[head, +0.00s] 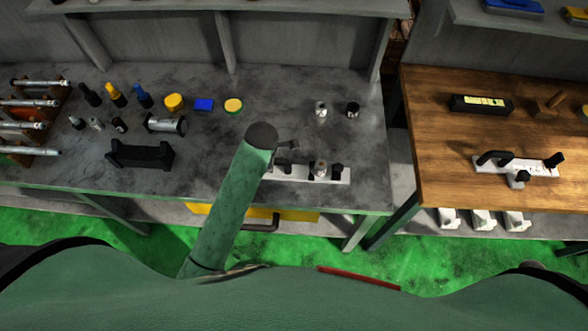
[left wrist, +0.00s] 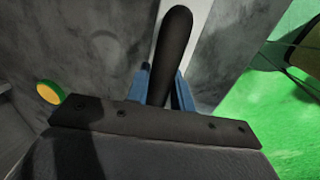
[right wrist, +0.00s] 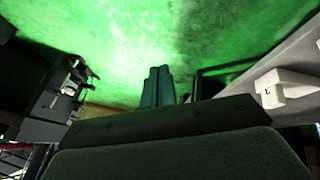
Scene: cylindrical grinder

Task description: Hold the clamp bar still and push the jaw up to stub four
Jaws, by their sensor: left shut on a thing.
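The pale clamp bar (head: 298,174) lies on the grey bench, partly hidden by my left arm. Dark fittings and a silver-topped piece (head: 320,168) stand on it; I cannot tell which is the jaw. In the left wrist view, my left gripper (left wrist: 162,88) has its blue fingers on both sides of a black, round-ended handle (left wrist: 176,40) and is shut on it. The pale bar (left wrist: 196,45) runs behind the handle. In the head view my arm hides these fingers. My right gripper (right wrist: 157,86) is shut and empty, its fingers together above the green floor.
A similar white bar (head: 530,170) with a black handle (head: 494,156) lies on the wooden table (head: 450,145) at right. Two small round pieces (head: 321,109) stand behind the clamp bar. A black cradle (head: 140,154) and several small parts occupy the bench's left. A gap separates the tables.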

